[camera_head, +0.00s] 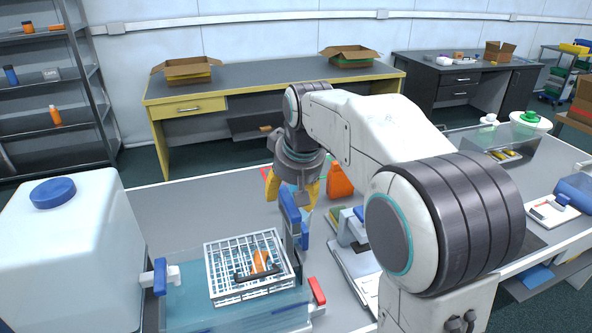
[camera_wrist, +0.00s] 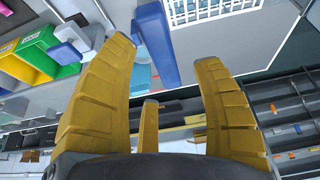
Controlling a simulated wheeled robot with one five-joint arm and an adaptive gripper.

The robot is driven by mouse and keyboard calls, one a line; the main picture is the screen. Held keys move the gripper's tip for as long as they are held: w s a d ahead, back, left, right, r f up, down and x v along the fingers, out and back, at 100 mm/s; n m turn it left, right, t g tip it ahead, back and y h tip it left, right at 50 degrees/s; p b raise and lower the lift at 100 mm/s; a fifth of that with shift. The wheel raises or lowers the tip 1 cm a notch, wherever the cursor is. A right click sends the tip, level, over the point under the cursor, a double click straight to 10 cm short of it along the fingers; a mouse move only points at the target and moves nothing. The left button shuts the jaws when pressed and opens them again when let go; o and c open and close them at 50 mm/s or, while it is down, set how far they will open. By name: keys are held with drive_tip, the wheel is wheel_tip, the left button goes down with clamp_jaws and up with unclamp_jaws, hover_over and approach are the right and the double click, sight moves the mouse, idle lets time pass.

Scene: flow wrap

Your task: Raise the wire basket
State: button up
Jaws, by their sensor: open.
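The white wire basket (camera_head: 221,258) sits at the top of a translucent blue-green tank (camera_head: 190,305) in the head view, with an orange item and a dark item in it. Part of its grid shows at the top of the wrist view (camera_wrist: 215,10). A blue handle (camera_head: 291,207) stands upright just right of the basket's far corner, by a grey post. My gripper (camera_head: 290,196) points down over this handle. In the wrist view, the handle (camera_wrist: 155,45) lies between my spread yellow fingers (camera_wrist: 163,62). I cannot tell whether any finger touches it.
A large white container (camera_head: 75,255) with a blue cap and tap stands left of the tank. An orange bottle (camera_head: 340,182) stands right of my gripper. A grey-white device (camera_head: 352,262) is close on the right. Bare bench (camera_head: 185,215) lies behind the tank.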

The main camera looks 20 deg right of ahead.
drive_tip(key=v, duration=0.9)
drive_tip(key=shift+r, duration=0.25)
drive_tip(key=s+f, duration=0.7)
drive_tip(key=s, duration=0.4)
drive_tip(key=s+f, duration=0.8)
drive_tip(key=s, duration=0.3)
drive_tip(key=shift+s+a+f, duration=0.25)
drive_tip(key=shift+a+f, duration=0.05)
drive_tip(key=shift+c, duration=0.3)
idle(0.6)
